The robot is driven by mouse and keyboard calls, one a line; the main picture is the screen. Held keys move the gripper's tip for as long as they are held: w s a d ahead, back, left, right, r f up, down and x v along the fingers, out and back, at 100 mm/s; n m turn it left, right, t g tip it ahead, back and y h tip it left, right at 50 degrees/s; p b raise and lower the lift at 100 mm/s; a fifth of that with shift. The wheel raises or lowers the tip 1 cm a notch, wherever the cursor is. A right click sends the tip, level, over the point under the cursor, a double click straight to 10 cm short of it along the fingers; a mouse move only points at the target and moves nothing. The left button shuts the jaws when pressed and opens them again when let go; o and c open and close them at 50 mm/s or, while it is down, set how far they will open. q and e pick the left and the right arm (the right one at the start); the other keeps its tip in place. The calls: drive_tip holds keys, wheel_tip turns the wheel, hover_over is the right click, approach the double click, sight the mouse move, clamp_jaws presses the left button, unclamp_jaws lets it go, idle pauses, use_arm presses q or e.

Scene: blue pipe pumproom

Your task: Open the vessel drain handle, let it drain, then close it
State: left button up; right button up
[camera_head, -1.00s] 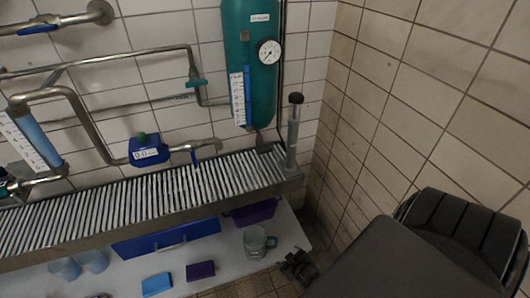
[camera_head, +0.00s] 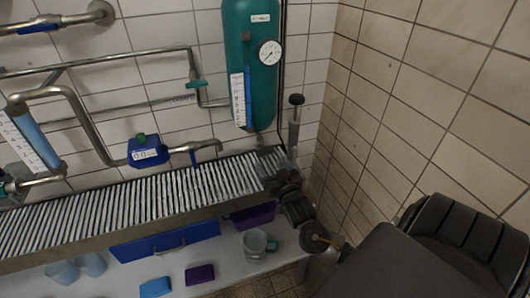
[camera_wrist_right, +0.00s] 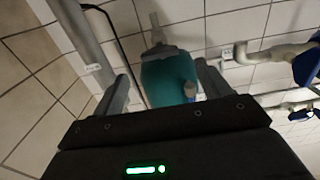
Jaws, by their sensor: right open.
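The teal vessel (camera_head: 252,60) hangs on the tiled wall with a round gauge (camera_head: 269,52) and a blue level scale (camera_head: 239,98). Its lower end is just above the right end of the slatted rack. In the right wrist view the vessel (camera_wrist_right: 166,78) appears from below, with a grey outlet fitting (camera_wrist_right: 157,35) at its end. I cannot make out the drain handle clearly. My right gripper (camera_head: 270,160) is at the rack's right end, below the vessel. In the wrist view its fingers (camera_wrist_right: 163,84) are spread, with nothing between them. My left gripper is out of view.
An upright grey tube with a black knob (camera_head: 296,99) stands close beside my right gripper. The slatted rack (camera_head: 130,205) runs left. A glass jug (camera_head: 254,243) and blue boxes are on the shelf below. Pipes and a blue meter (camera_head: 146,152) are on the wall.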

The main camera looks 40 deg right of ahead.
sight(266, 154)
drive_tip(key=x, duration=0.7)
drive_tip(key=shift+w+d+p, duration=0.1)
drive_tip(key=shift+w+p, duration=0.2)
drive_tip(key=shift+w, duration=0.1)
drive_tip(key=c, duration=1)
